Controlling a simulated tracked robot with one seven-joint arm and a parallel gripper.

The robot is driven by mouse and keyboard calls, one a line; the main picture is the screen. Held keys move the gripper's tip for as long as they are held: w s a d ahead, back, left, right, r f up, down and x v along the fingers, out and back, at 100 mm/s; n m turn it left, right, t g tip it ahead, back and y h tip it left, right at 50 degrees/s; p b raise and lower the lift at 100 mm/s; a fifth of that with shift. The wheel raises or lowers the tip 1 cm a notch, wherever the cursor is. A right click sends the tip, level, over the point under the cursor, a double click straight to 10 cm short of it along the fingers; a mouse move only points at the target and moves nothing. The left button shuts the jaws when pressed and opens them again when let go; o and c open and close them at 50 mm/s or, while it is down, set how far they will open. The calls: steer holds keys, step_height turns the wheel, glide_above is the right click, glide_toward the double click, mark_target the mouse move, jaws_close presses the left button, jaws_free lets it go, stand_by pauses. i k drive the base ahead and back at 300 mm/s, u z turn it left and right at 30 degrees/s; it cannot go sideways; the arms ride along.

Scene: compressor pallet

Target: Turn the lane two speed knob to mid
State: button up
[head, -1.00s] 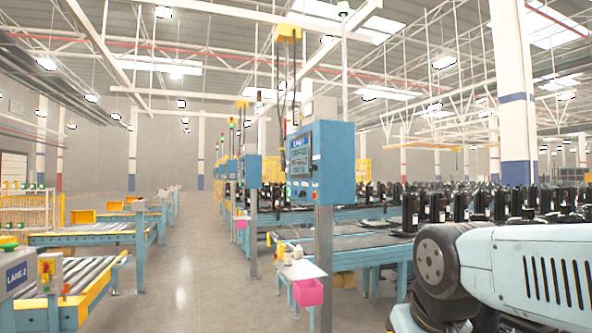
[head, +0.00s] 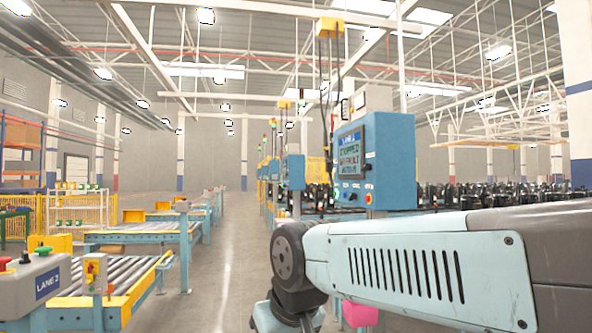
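A grey control box with a blue LANE 2 label (head: 47,283) stands at the lower left in the head view, partly cut off by the left edge. On its top are a green button (head: 44,251), a red button (head: 5,262) and a dark part between them (head: 25,257). I cannot tell whether that dark part is the speed knob, nor where any knob points. My gripper is out of view. Only my pale blue arm shows at the lower right, well apart from the box.
A roller conveyor (head: 165,262) with yellow edges runs behind the box, with a small grey switch box (head: 94,272) beside it. A blue screen panel (head: 388,160) stands beyond my arm. The aisle floor (head: 225,270) is clear.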

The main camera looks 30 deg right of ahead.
mark_target(368, 166)
steer(key=i, duration=1.1)
steer(key=z, duration=0.65)
steer(key=i, duration=0.7)
steer(key=z, duration=0.55)
steer(key=k, duration=0.8)
steer(key=z, duration=0.25)
steer(key=i, duration=0.8)
steer(key=u, duration=0.1)
